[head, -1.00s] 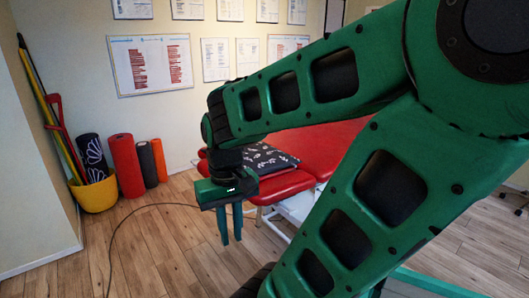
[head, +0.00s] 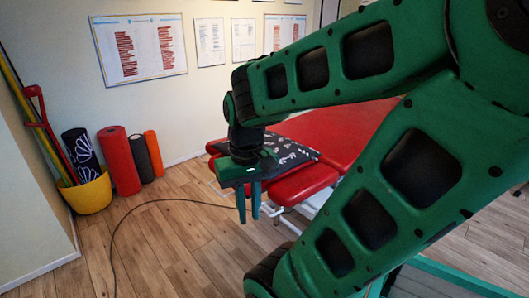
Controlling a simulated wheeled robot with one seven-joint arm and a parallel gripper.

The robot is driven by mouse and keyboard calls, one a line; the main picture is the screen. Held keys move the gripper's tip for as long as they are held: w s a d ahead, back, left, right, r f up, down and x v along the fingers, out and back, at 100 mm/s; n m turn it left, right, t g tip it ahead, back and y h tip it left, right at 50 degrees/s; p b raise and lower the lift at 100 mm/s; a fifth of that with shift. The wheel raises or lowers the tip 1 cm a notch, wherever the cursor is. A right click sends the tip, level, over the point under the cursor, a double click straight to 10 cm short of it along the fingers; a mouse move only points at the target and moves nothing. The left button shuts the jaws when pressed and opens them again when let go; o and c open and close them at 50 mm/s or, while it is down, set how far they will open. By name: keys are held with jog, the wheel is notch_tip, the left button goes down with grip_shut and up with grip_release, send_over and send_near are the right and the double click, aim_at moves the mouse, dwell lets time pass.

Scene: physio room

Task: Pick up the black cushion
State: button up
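The black cushion (head: 296,152) has a white leaf pattern. It lies at the near left end of the red treatment table (head: 345,127), partly hidden behind my gripper and wrist. My gripper (head: 249,216) hangs with its two green fingers pointing down, in front of the cushion in the head view. A narrow gap shows between the fingers, and nothing is between them. They look apart from the cushion.
A yellow bucket (head: 87,195) with long poles and a patterned black roll stands at the left wall. Red (head: 119,163), dark and orange rolls stand beside it. A dark cable (head: 125,222) crosses the wooden floor, which is otherwise clear at the left.

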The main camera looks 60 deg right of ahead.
jog(key=w+d+f+g+h, duration=0.2)
jog(key=w+d+f+h, duration=0.4)
jog(key=d, duration=0.4)
jog(key=w+d+f+g+h, duration=0.1)
jog(key=w+d+f+h, duration=0.3)
jog(key=d+f, duration=0.5)
jog(key=w+d+f+n+t+h, duration=0.1)
jog(key=w+d+n+t+h, duration=0.15)
jog(key=w+n+t, duration=0.35)
jog(key=w+d+f+n+t+h, duration=0.1)
jog(key=w+d+n+t+h, duration=0.2)
jog(key=w, duration=0.5)
jog(key=shift+g+h, duration=0.55)
jog(key=shift+g, duration=0.05)
jog(key=x, duration=0.9)
jog(key=shift+w+d+r, duration=0.1)
jog(key=shift+w+d, duration=0.05)
jog(key=shift+w, duration=0.1)
jog(key=shift+c, duration=0.5)
grip_shut()
